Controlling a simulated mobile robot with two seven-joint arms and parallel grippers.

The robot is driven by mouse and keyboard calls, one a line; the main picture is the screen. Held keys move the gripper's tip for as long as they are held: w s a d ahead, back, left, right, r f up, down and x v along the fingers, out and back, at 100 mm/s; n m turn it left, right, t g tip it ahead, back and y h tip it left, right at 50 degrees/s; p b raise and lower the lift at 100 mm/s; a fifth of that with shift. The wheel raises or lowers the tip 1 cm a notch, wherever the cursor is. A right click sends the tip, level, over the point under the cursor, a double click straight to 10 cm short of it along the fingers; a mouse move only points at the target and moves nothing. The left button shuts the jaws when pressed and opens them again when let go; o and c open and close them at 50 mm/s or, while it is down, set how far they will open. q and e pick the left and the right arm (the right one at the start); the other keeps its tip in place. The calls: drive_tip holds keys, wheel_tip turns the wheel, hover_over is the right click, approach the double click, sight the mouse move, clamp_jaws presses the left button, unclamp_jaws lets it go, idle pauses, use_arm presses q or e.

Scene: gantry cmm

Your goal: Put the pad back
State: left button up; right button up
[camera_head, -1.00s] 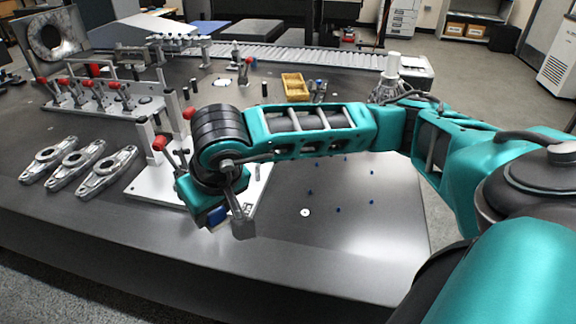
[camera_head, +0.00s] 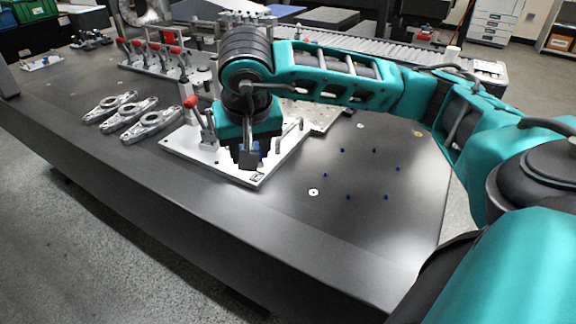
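My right arm reaches in from the right, and its gripper (camera_head: 248,158) points down over the front part of a white fixture plate (camera_head: 208,156). Dark and grey finger parts show with a small blue patch between them. I cannot tell whether the fingers are open or shut, or whether they hold something. I cannot make out the pad for certain. A red-handled toggle clamp (camera_head: 191,103) stands on the plate just left of the gripper. The wrist hides part of the plate. My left gripper is not in view.
Several metal link-shaped parts (camera_head: 127,117) lie on the dark table left of the plate. A row of red-handled clamps (camera_head: 152,57) stands behind them. Small blue pins (camera_head: 374,151) and a white round marker (camera_head: 313,192) dot the table at right. The table front is clear.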

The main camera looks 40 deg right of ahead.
drive_tip(key=s+d+r+m+h+b, duration=0.1)
drive_tip(key=s+d+r+m+b, duration=0.1)
drive_tip(key=d+m, duration=0.4)
drive_tip(key=n+g+b, duration=0.1)
drive_tip(key=b, duration=0.4)
hover_over(288, 206)
drive_tip(key=s+a, duration=0.1)
wheel_tip(288, 206, down, 14)
drive_tip(key=shift+r, duration=0.1)
drive_tip(key=shift+f, duration=0.35)
wheel_tip(288, 206, down, 4)
drive_tip(key=shift+a+r+b, duration=0.1)
drive_tip(key=shift+b, duration=0.4)
drive_tip(key=shift+f, duration=0.5)
drive_tip(key=o, duration=1)
